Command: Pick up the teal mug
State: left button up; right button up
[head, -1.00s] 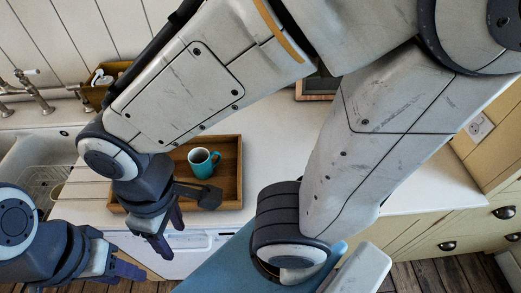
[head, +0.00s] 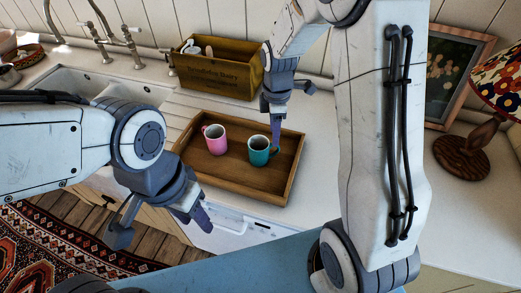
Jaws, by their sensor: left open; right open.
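The teal mug (head: 259,153) stands upright in the right part of a wooden tray (head: 292,178) on the counter. A pink mug (head: 215,139) stands to its left in the same tray. My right gripper (head: 276,138) is open and points down just behind and over the teal mug, with one finger by the mug's right side. I cannot tell whether it touches. My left gripper (head: 160,226) is open and empty in front of the counter, to the left of and nearer than the tray.
A wooden box (head: 222,76) stands on the counter behind the tray. A sink (head: 75,84) with a tap is at the back left. A framed picture (head: 450,68) and a lamp (head: 465,150) stand at the right. The counter right of the tray looks clear.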

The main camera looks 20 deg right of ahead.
send_over(275, 152)
jog(key=f, duration=0.4)
jog(key=shift+a+f, duration=0.1)
jog(key=shift+a, duration=0.1)
jog(key=shift+d+f+p, duration=0.2)
jog(key=shift+f+p, duration=0.95)
jog(key=shift+f, duration=1.45)
grip_shut()
